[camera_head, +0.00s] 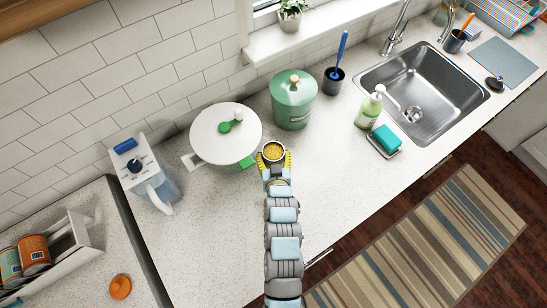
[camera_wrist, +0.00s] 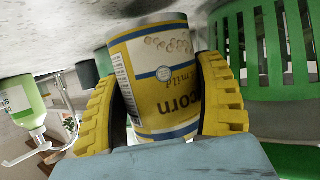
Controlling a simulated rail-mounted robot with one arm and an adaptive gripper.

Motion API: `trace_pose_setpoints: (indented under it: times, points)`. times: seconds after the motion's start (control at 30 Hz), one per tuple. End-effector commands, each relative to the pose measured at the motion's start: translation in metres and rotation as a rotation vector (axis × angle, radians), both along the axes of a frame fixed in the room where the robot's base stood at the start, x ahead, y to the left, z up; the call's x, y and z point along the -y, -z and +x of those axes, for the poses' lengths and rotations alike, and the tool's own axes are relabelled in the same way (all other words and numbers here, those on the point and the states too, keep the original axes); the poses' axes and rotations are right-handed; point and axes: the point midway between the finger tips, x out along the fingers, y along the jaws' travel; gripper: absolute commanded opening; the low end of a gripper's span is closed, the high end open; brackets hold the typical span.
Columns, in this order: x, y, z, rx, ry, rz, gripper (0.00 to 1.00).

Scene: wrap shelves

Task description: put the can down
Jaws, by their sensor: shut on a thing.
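The can (camera_head: 273,151) is in my gripper, seen from above with its yellow top in the head view. In the wrist view the can (camera_wrist: 157,78) shows a yellow and white label with the word "corn", upside down in the picture. My gripper (camera_wrist: 165,100) is shut on the can, one yellow finger on each side. In the head view my gripper (camera_head: 274,160) is over the counter (camera_head: 215,215), in front of the green canister and right of the white-lidded container. I cannot tell whether the can touches the counter.
A soap bottle (camera_head: 369,108), a sponge (camera_head: 386,138) and the sink (camera_head: 425,90) are to the right. The counter front is clear.

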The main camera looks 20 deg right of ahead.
Motion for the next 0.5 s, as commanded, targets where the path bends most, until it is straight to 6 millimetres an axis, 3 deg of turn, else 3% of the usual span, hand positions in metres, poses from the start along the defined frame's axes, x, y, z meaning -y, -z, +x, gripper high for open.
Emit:
trace_pose_setpoints:
  times: [0.1, 0.5]
  points:
    - [-0.0004, 0.0103, -0.0018, -0.002, 0.000, 0.001, 0.32]
    - [-0.0005, 0.0152, -0.0016, 0.000, 0.000, 0.000, 0.32]
